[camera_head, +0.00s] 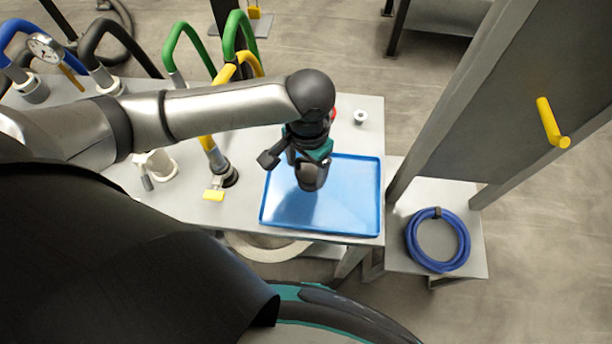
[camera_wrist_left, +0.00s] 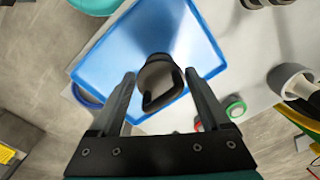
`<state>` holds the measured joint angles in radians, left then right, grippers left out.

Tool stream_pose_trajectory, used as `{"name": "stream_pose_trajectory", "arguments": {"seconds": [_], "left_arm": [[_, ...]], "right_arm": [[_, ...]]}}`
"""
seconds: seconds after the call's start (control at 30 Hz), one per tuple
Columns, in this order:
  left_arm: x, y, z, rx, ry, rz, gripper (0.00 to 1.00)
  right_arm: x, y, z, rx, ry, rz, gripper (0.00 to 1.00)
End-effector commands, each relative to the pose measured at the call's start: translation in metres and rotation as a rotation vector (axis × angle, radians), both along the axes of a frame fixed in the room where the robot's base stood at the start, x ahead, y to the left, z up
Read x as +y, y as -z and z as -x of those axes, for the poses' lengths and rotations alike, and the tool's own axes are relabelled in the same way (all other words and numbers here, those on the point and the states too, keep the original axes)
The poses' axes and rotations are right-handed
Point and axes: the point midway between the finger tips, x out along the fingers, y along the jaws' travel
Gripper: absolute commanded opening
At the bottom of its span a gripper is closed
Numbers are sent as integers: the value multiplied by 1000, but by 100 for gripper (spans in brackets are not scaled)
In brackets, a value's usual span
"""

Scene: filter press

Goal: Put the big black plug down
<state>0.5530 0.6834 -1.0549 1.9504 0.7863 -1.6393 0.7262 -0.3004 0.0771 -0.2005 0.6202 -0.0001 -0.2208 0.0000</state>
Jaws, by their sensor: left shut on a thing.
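The big black plug (camera_head: 312,177) is held by my left gripper (camera_head: 304,160) over the blue tray (camera_head: 340,215) on the grey table. In the left wrist view the plug (camera_wrist_left: 160,80) shows between the two fingers of the left gripper (camera_wrist_left: 162,77), with its dark looped part facing the camera. The tray (camera_wrist_left: 120,55) lies beyond it. I cannot tell whether the plug touches the tray floor. The rest of the tray looks empty. My right gripper is not in view.
Green, yellow, blue and black hoses stand on the table's left and back. A yellow-handled valve (camera_head: 214,193) is left of the tray. A small white ring part (camera_head: 360,117) lies behind it. A coiled blue hose (camera_head: 438,240) lies on a lower shelf at right.

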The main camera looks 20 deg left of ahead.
Motion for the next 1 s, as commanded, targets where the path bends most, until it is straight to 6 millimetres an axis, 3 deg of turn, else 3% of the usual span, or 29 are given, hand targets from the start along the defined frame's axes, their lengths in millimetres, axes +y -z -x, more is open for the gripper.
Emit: {"name": "stream_pose_trajectory", "arguments": {"seconds": [0.27,0.63,0.67,0.83,1.0], "left_arm": [[0,39,0,2,0,-2,20],[0,42,0,1,0,1,20],[0,42,1,1,-1,1,81],[0,42,0,1,0,0,100],[0,42,0,1,0,0,100]], "right_arm": [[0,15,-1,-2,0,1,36],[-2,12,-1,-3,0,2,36],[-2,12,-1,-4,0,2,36],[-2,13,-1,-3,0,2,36],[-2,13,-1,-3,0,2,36]]}}
